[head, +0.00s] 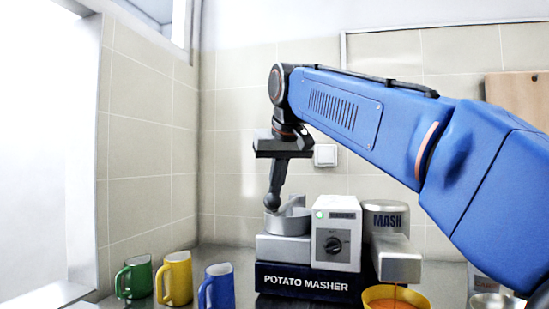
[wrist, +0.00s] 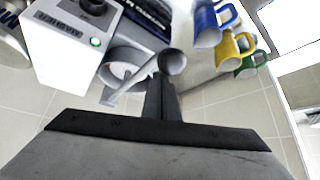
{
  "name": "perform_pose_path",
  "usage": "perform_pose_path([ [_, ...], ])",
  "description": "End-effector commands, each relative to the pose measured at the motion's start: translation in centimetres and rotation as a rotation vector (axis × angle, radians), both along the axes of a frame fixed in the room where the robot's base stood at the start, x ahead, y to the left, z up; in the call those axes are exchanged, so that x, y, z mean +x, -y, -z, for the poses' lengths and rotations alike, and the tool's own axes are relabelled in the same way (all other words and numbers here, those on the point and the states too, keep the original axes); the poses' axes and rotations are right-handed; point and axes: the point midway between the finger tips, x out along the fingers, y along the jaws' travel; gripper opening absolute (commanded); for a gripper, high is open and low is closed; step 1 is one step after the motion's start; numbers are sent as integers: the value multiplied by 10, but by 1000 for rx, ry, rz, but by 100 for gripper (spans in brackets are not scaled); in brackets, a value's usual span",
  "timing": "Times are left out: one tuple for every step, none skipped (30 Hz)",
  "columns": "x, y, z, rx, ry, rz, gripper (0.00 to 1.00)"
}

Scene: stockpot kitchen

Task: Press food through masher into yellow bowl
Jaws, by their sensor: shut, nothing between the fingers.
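The potato masher (head: 307,282) stands on the counter, with a grey round cup (head: 288,224) on its left part and a dial on its white front. My gripper (head: 272,202) is shut and empty, pointing down, its rounded grey tip at the cup's mouth. In the wrist view the gripper tip (wrist: 172,64) overlaps the cup's edge (wrist: 112,58); I cannot tell whether they touch. A pale bar (wrist: 122,88) lies across the cup beside the tip. The yellow bowl (head: 380,292) sits under the grey spout at the right.
Green (head: 136,278), yellow (head: 176,278) and blue (head: 217,286) mugs stand left of the masher. A can labelled MASH (head: 385,219) is above the spout. A metal container (head: 490,299) is at the lower right, partly behind my arm. A tiled wall is behind.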

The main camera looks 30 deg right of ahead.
Motion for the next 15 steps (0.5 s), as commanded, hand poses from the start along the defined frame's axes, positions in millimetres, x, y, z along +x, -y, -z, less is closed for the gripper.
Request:
perform_pose_path([
  [0,0,0,0,-1,0,0],
  [0,0,0,0,-1,0,0],
  [0,0,0,0,-1,0,0],
  [0,0,0,0,-1,0,0],
  [0,0,0,0,-1,0,0],
  [0,0,0,0,-1,0,0],
  [0,0,0,0,-1,0,0],
  [0,0,0,0,-1,0,0],
  [0,0,-1,0,-1,0,0],
  [0,0,-2,0,-1,0,0],
  [0,0,-3,0,0,0,0],
  [0,0,-5,0,0,0,0],
  [0,0,-7,0,-1,0,0],
  [0,0,-9,0,-1,0,0],
  [1,0,-11,0,0,0,0],
])
